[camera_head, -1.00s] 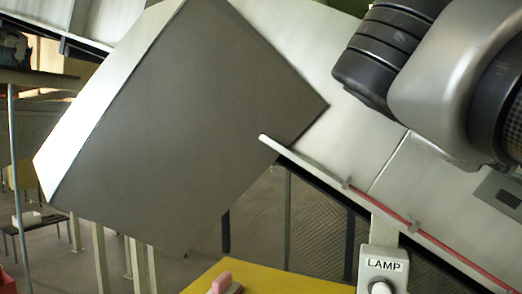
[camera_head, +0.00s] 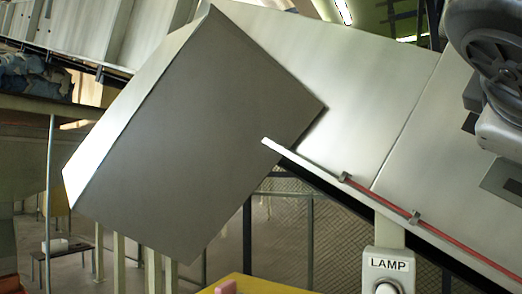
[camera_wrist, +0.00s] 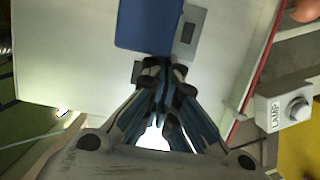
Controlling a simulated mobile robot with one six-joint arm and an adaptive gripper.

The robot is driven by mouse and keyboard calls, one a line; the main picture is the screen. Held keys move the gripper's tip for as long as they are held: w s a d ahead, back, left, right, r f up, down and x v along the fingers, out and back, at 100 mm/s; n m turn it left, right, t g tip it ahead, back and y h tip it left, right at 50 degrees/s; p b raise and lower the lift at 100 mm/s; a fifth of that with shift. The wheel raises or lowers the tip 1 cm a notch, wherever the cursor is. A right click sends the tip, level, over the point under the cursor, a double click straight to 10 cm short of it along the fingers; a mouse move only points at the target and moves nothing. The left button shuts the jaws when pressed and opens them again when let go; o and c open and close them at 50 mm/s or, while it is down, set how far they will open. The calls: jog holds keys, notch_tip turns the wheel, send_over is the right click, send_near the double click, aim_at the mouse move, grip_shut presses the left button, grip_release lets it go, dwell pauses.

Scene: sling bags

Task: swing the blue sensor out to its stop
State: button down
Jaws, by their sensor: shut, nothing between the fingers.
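The blue sensor (camera_wrist: 149,24) shows in the wrist view as a blue block at the top centre, cut off by the frame's upper edge. It lies against a pale metal panel (camera_wrist: 70,60), beside a grey plate with a dark square (camera_wrist: 189,33). My gripper (camera_wrist: 163,66) is shut and empty, its fingertips just below the block's lower edge in the picture. I cannot tell whether they touch it. In the head view neither the sensor nor the fingertips show; part of my arm fills the upper right corner.
A big grey hood (camera_head: 205,130) stands out from the slanted metal chute (camera_head: 345,85). A rail with a red line (camera_head: 378,200) runs along the chute's lower edge. A LAMP button box (camera_head: 387,267) stands below it, near a yellow surface (camera_head: 262,285).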

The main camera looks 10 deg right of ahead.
jog(key=shift+s+f, duration=0.15)
jog(key=shift+f, duration=0.05)
jog(key=shift+s+d+f+b, duration=0.15)
jog(key=shift+s+b, duration=0.4)
jog(key=shift+s, duration=0.1)
